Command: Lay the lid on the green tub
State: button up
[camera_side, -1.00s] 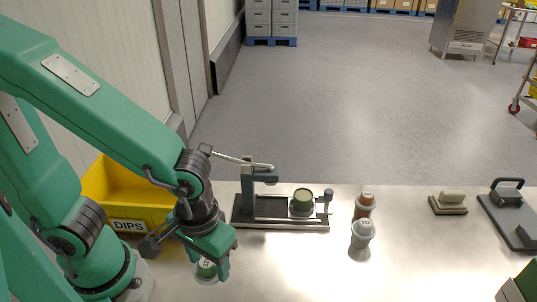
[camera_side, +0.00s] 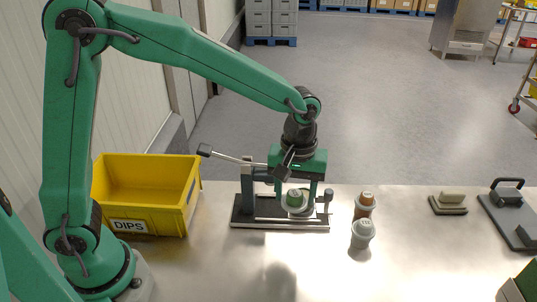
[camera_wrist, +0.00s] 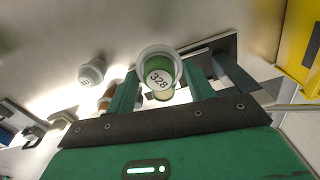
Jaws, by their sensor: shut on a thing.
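A yellow bin (camera_side: 145,185) marked DIPS stands to the left. A grey-capped cup (camera_side: 362,234) and a brown cup (camera_side: 365,204) stand right of the holder. The holder has an upright post (camera_side: 247,185) at its left. The steel table front is clear.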

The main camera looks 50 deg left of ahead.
jog(key=shift+n, duration=0.9)
jog(key=w+a, duration=0.1)
jog(key=w, duration=0.2)
jog(key=w+a, duration=0.2)
jog(key=w, duration=0.1)
jog(key=w+a+f, duration=0.1)
jog(key=w, duration=0.1)
jog(key=shift+w+a, duration=0.4)
jog(key=shift+f, duration=0.15)
jog(key=shift+f, duration=2.25)
jog(key=shift+f, duration=0.25)
jog(key=o, duration=1.4)
jog(key=shift+d+r, duration=0.1)
jog(key=shift+r, duration=0.05)
